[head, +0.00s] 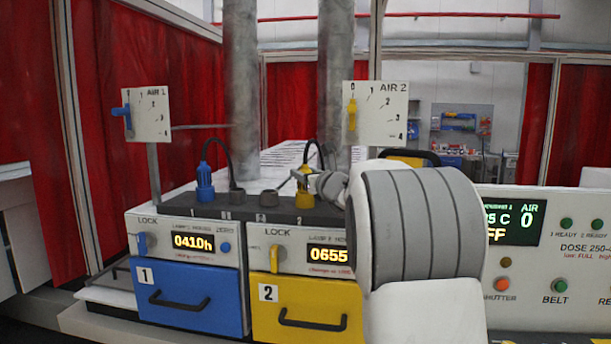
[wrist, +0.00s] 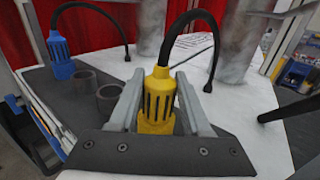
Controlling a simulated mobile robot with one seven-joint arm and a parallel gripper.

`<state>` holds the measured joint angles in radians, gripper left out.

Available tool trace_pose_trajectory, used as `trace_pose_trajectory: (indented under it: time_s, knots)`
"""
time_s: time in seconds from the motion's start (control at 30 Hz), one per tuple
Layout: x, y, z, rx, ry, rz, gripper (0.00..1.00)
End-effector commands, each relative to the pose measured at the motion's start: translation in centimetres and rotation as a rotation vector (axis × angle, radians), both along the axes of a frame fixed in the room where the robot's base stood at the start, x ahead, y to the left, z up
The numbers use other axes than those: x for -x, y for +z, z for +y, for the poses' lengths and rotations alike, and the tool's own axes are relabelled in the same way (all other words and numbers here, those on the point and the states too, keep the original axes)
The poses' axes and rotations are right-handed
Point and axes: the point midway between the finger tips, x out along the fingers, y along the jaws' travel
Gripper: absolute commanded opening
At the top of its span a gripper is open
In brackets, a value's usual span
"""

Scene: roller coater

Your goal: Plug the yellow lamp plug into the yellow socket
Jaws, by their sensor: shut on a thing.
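The yellow lamp plug (wrist: 158,95), with dark slots and a black cable out of its top, stands upright between the fingers of my gripper (wrist: 157,110). My gripper is shut on it. In the head view the plug (head: 303,183) is at the right end of the socket row, partly hidden by my gripper. Its lower end is hidden by my gripper in the wrist view, so I cannot tell whether it sits in a socket. Two dark, empty round sockets, one at left (head: 237,197) and one nearer the plug (head: 268,198), stand to its left. Neither looks clearly yellow.
A blue plug (head: 205,184) stands upright at position 1 on the left. The blue drawer (head: 190,302) and yellow drawer (head: 300,308) are shut below. The AIR 2 dial plate (head: 375,111) rises behind my arm. Grey pipes (head: 335,85) stand behind the sockets.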

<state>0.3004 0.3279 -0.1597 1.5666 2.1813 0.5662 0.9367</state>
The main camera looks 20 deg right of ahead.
Motion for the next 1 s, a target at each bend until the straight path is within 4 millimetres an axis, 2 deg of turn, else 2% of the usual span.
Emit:
trace_pose_trajectory:
  time_s: [0.27,0.3,0.47,0.5,0.83,1.0]
  knots:
    - [0.0,-0.4,0.0,-0.001,-0.001,0.006,0.0]
    - [0.0,-0.4,0.0,-0.001,-0.001,0.006,0.52]
    - [0.0,-0.4,0.0,-0.001,0.0,0.005,0.8]
    - [0.0,-0.3,0.0,-0.001,0.0,0.005,0.83]
    - [0.2,-0.3,0.0,0.0,-0.001,0.004,0.83]
    - [1.9,-0.3,-0.1,0.0,-0.001,0.002,0.83]
